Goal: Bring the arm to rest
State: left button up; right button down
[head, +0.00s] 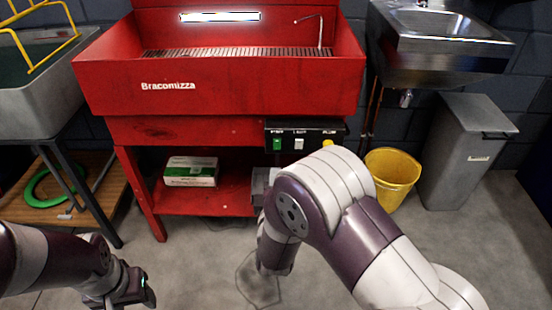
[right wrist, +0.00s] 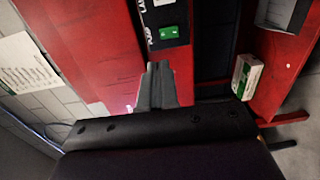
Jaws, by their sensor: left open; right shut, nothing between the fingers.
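My left gripper (head: 140,288) is low at the bottom left of the head view, open and empty above the floor. My right arm (head: 335,195) is bent in front of the red wash station (head: 220,82). Its gripper is hidden behind the arm in the head view. In the right wrist view my right gripper (right wrist: 158,85) is shut and empty, with the red station (right wrist: 95,55) behind it. I cannot tell its exact distance from the station.
A control panel (head: 305,135) juts from the station's front. A green-white box (head: 190,171) sits on its lower shelf. A yellow bucket (head: 393,178) and a grey bin (head: 465,150) stand right, under and beside a steel sink (head: 440,40). A wooden shelf (head: 95,190) is left.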

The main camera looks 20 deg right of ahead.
jog(key=shift+v, duration=0.85)
